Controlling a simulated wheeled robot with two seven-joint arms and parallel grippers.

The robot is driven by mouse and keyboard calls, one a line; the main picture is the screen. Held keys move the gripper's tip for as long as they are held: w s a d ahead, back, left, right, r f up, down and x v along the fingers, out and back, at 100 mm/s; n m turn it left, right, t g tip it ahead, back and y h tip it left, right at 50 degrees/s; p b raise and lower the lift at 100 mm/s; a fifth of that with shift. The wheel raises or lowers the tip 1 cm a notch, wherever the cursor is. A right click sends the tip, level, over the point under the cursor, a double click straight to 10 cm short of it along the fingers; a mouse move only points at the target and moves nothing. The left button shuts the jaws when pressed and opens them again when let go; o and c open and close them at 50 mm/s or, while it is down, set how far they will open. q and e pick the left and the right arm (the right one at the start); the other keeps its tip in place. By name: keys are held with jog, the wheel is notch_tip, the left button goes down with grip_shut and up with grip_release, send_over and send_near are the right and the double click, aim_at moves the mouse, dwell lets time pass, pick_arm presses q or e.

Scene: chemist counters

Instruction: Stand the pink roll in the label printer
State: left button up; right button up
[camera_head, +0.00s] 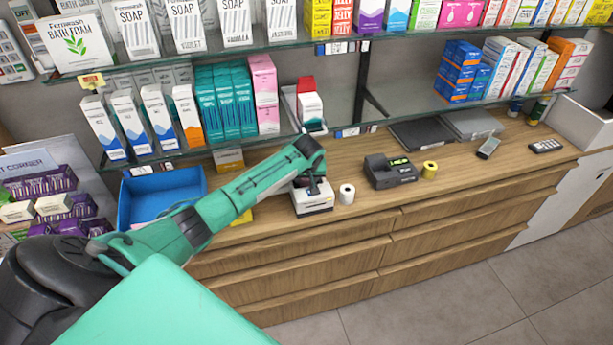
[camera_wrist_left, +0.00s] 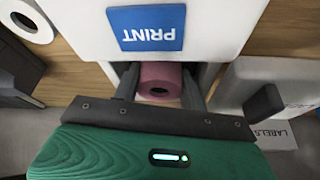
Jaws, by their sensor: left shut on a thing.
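The label printer (camera_head: 314,204) is a white and dark box on the wooden counter, partly hidden by my left arm. In the left wrist view its white top with a blue PRINT sign (camera_wrist_left: 146,27) fills the upper middle. The pink roll (camera_wrist_left: 159,83) is between the fingers of my left gripper (camera_wrist_left: 161,92), which is shut on it. The roll is at the printer's edge, just below the sign. I cannot tell whether it touches the printer's floor. In the head view the gripper (camera_head: 312,180) is over the printer and the roll is hidden. My right gripper is not in view.
A white roll (camera_head: 347,194) stands right of the printer, then a dark card terminal (camera_head: 390,171) and a yellow roll (camera_head: 429,170). A blue tray (camera_head: 160,196) lies to the left. A glass shelf with boxes hangs above. The counter's right part has free room.

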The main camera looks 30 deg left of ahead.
pick_arm(q)
jog(key=shift+f, duration=0.1)
jog(key=shift+f, duration=0.25)
jog(key=o, duration=0.7)
jog(key=shift+r, duration=0.55)
jog(key=b+v, duration=0.2)
jog(key=v, duration=0.9)
jog(key=shift+s+d+r, duration=0.15)
jog(key=shift+r, duration=0.1)
